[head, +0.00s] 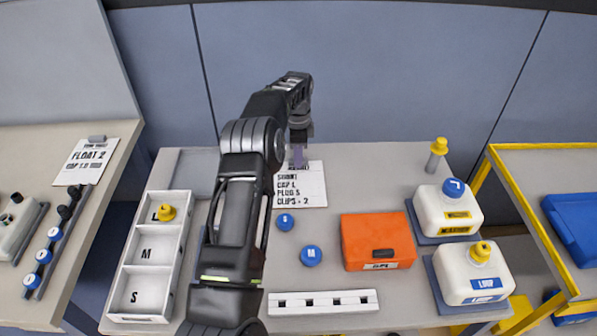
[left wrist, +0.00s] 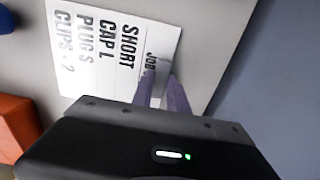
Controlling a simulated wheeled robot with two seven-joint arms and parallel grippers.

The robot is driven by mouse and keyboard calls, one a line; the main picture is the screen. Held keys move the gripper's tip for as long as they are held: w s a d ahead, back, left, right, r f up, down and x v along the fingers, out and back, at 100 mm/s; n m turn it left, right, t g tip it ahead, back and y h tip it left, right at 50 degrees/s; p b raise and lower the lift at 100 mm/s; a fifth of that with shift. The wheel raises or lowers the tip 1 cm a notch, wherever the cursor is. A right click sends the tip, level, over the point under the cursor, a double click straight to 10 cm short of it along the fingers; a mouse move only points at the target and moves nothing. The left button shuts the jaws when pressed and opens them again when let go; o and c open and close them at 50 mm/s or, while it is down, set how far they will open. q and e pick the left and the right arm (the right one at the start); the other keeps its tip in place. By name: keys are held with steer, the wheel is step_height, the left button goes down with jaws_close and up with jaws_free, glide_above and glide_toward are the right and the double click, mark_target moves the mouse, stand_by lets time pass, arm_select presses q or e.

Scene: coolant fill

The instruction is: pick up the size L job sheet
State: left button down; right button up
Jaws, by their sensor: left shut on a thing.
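The job sheet (head: 314,190) is a white card reading SHORT, CAP L, PLUG S, CLIPS - 2. It lies at the back middle of the table and looks flat on it. My left gripper (head: 297,160) points down at the sheet's top edge, its fingers shut on it. In the left wrist view the sheet (left wrist: 100,50) runs up to the purple fingers (left wrist: 163,88), which cover part of its heading. My arm hides some of the table left of the sheet. My right gripper is not in view.
A white tray (head: 188,212) marked L, M and S holds a yellow cap (head: 166,212). Blue caps (head: 311,256), an orange box (head: 377,241), a white slotted rail (head: 322,302) and two white jugs (head: 447,214) stand around. Another sheet (head: 85,161) reading FLOAT 2 lies on the left table.

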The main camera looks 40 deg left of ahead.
arm_select(q)
steer(key=shift+r+p, duration=0.35)
steer(key=shift+r, duration=0.25)
step_height(320, 180, up, 5)
steer(key=p, duration=0.3)
steer(key=shift+f, duration=0.1)
steer(key=shift+r, duration=2.05)
